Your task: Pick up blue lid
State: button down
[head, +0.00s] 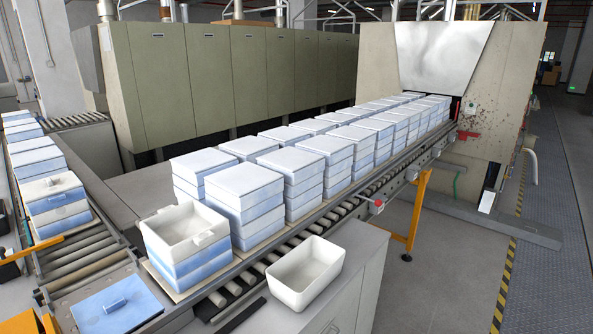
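A blue lid (117,308) with a raised handle on top lies flat at the bottom left, over the near end of the roller conveyor. Its handle faces up and nothing covers it. The front stack of blue and white boxes (187,266) stands just right of and behind it. The top box (188,229) of that stack is white and open. Another lid (50,187), paler and with a handle, sits on a stack on the left conveyor. My gripper is not in view.
An empty white bin (305,272) stands on a grey cabinet (345,290) to the right. Rows of stacked blue-white boxes (325,160) lead back to the furnace mouth. Open floor (445,270) lies at the right.

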aim_at(122, 306)
jog(key=u, duration=1.75)
